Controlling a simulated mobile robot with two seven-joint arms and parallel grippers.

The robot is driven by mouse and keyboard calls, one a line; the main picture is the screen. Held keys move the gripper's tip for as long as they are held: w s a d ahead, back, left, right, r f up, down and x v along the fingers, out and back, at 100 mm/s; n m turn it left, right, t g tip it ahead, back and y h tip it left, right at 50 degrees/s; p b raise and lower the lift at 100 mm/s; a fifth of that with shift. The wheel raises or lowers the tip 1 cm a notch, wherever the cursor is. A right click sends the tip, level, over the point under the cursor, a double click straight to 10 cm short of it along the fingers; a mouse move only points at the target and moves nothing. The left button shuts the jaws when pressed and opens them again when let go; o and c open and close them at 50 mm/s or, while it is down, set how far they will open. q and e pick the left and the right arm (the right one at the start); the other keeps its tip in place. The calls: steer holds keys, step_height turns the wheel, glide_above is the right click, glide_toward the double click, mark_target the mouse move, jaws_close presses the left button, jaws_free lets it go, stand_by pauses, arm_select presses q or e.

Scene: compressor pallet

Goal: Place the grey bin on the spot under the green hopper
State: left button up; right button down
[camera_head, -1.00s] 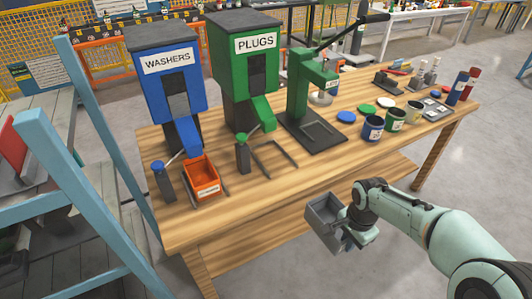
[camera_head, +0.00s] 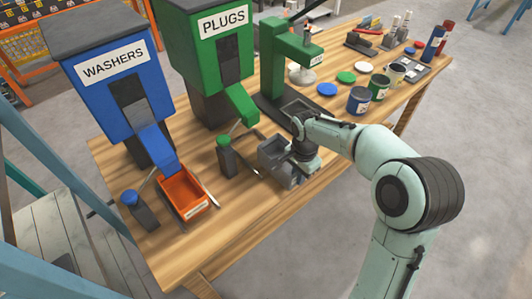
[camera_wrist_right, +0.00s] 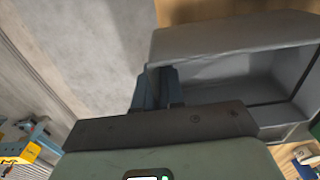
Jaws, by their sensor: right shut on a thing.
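The grey bin (camera_head: 272,158) is over the table's front part, in front of the green hopper's chute. My right gripper (camera_head: 297,166) is shut on its right side wall. In the right wrist view the bin (camera_wrist_right: 235,38) looks empty, and the fingers (camera_wrist_right: 157,88) are at its wall. The green hopper (camera_head: 223,62), marked PLUGS, stands behind the bin, its chute (camera_head: 241,104) pointing down toward the table. A thin rail frame (camera_head: 245,130) lies below the chute, partly hidden by the bin. I cannot tell whether the bin touches the table. My left gripper is out of view.
A blue WASHERS hopper (camera_head: 116,84) stands left, with an orange bin (camera_head: 184,196) below its chute. A green-capped post (camera_head: 226,158) stands close left of the grey bin. A green press (camera_head: 285,70) stands behind right. Cans and discs (camera_head: 358,100) are farther right.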

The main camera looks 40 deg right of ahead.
mark_target(271, 151)
steer(key=w, duration=0.4)
steer(key=w+p, duration=0.1)
steer(key=w, duration=0.3)
steer(key=w+a+p, duration=0.1)
steer(key=w, duration=0.3)
steer(key=shift+w, duration=0.2)
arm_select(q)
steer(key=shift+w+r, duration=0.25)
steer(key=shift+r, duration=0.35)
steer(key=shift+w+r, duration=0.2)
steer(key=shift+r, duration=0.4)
arm_select(e)
steer(key=shift+w+f, duration=0.15)
steer(key=shift+f, duration=1.6)
steer(key=shift+f, duration=0.1)
steer(key=shift+f, duration=0.15)
steer(key=c, duration=1.2)
jaws_free()
steer(key=shift+c, duration=0.2)
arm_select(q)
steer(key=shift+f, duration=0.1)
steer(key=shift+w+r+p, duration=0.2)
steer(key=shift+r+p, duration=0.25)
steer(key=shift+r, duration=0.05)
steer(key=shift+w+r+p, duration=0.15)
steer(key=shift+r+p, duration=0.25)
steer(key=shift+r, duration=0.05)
arm_select(e)
step_height(271, 151, up, 12)
steer(key=shift+r, duration=0.25)
